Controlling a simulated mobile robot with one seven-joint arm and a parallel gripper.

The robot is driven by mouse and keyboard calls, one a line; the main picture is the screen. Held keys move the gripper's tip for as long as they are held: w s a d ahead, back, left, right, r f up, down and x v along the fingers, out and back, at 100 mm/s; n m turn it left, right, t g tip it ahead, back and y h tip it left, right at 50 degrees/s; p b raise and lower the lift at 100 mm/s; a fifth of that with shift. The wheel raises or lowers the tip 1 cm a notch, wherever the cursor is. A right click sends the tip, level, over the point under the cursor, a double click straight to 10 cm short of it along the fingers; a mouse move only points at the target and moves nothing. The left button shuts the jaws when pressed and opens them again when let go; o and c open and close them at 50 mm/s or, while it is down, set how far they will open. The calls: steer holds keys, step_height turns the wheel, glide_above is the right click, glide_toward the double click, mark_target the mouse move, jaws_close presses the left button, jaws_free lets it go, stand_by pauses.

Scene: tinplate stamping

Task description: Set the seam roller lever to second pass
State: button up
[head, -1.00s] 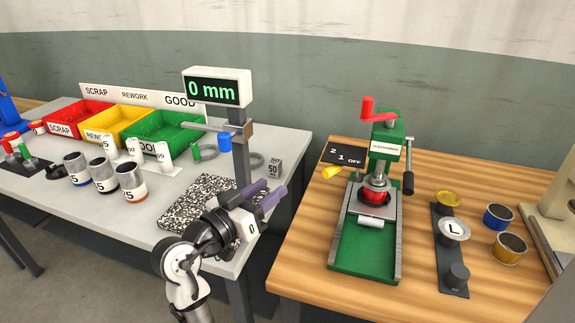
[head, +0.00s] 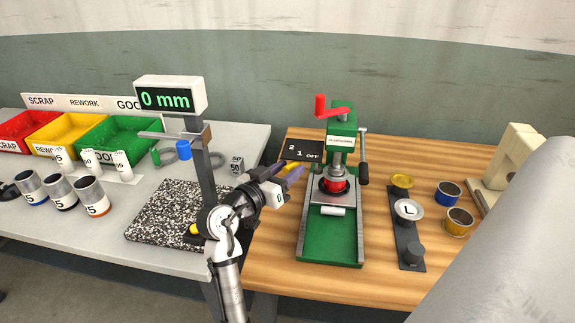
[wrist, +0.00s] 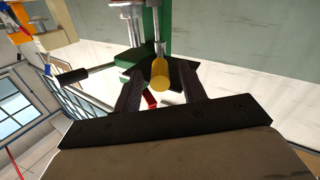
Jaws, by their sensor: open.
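The seaming machine (head: 341,142) is green, with a red crank (head: 322,107) on top and a red can (head: 333,184) in it. A black plate (head: 303,151) at its left is marked 2, 1 and OFF. The lever's yellow grip (head: 291,168) is just below this plate, partly hidden by my fingers. My gripper (head: 287,172) is open around it. In the wrist view the yellow grip (wrist: 160,76) is between my two dark fingers, with gaps visible on both sides. I cannot tell which mark the lever stands at.
A black-handled lever (head: 363,172) hangs at the machine's right. A dark rail with a round L-marked piece (head: 409,211) and open tins (head: 459,221) stand farther right. At left are a gauge post with a display (head: 170,98) and a speckled plate (head: 165,225).

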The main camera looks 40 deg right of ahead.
steer(key=shift+d, duration=0.3)
jaws_close()
steer(key=shift+w, duration=0.1)
